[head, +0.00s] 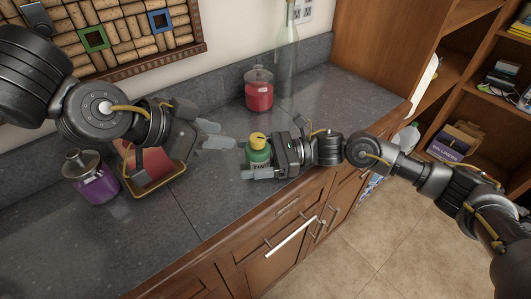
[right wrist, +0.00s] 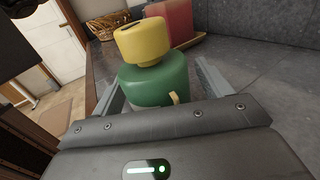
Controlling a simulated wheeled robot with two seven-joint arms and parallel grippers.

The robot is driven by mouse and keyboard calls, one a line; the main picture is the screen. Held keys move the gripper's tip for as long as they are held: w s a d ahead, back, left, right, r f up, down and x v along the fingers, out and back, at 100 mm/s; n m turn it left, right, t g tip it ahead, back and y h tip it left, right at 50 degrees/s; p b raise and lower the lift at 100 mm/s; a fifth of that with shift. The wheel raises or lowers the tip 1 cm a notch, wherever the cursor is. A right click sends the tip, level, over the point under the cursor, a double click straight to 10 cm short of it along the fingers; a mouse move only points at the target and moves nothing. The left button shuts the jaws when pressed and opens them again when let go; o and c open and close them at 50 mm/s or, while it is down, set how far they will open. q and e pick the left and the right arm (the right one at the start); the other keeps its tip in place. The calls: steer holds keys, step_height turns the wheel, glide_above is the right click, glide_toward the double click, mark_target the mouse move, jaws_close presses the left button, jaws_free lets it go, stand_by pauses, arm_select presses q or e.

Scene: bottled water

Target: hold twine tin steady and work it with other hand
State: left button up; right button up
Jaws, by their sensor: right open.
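The twine tin (head: 259,158) is green with a yellow top (head: 257,140) and stands upright near the counter's front edge. My right gripper (head: 247,160) reaches it from the right, with its open fingers on either side of the tin. In the right wrist view the tin (right wrist: 155,82) stands between the two fingers, and a small gap shows at the right finger. The tin's lower part is hidden there by the gripper body. My left gripper (head: 213,135) is open and empty, above the counter to the left of the tin and apart from it.
A purple jar (head: 93,180) and a tan tray (head: 164,187) with a red object (head: 146,166) are at the left, partly under my left arm. A red jar (head: 259,92) and a clear bottle (head: 287,60) stand behind. Counter (head: 185,225) in front is clear.

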steer(key=shift+a, duration=0.25)
steer(key=shift+c, duration=0.3)
steer(key=c, duration=1.1)
steer(key=shift+o, duration=0.2)
steer(key=o, duration=0.5)
steer(key=shift+c, duration=0.2)
steer(key=c, duration=0.3)
steer(key=shift+c, duration=0.2)
